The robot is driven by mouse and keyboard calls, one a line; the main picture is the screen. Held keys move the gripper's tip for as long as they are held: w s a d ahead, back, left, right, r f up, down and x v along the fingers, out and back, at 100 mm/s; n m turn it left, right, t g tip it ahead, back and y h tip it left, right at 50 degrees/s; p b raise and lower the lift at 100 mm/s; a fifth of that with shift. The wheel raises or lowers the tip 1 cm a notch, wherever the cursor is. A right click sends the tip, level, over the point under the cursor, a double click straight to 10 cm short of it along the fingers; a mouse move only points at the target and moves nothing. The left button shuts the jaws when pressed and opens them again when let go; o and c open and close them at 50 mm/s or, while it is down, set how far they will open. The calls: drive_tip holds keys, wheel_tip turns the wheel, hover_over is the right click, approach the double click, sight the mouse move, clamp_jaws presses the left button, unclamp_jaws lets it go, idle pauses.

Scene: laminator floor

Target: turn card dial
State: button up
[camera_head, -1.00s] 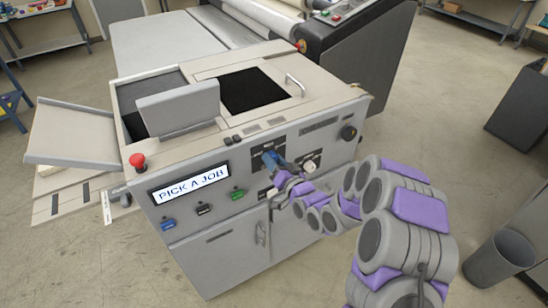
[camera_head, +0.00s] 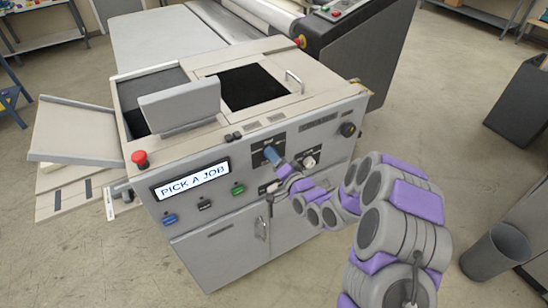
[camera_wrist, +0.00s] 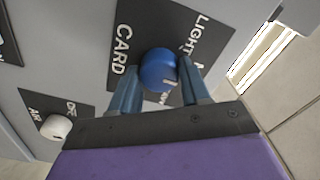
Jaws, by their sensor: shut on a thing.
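The blue dial (camera_wrist: 158,70) sits on a dark plate marked CARD and LIGHT in the wrist view.
The machine (camera_head: 215,245) has a display (camera_head: 190,181) reading PICK A JOB, a red button (camera_head: 139,158), and blue, black and green buttons below the display. A white knob (camera_head: 309,162) is close to my gripper's right. A bin (camera_head: 497,255) stands at right.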

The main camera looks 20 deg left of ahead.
drive_tip(key=shift+d+f, duration=0.1)
drive_tip(key=o, duration=1)
drive_tip(key=shift+w, duration=0.15)
drive_tip(key=p+v, duration=0.7)
drive_tip(key=v, duration=1)
drive_tip(key=shift+s+d, duration=0.15)
drive_tip(key=shift+s, duration=0.1)
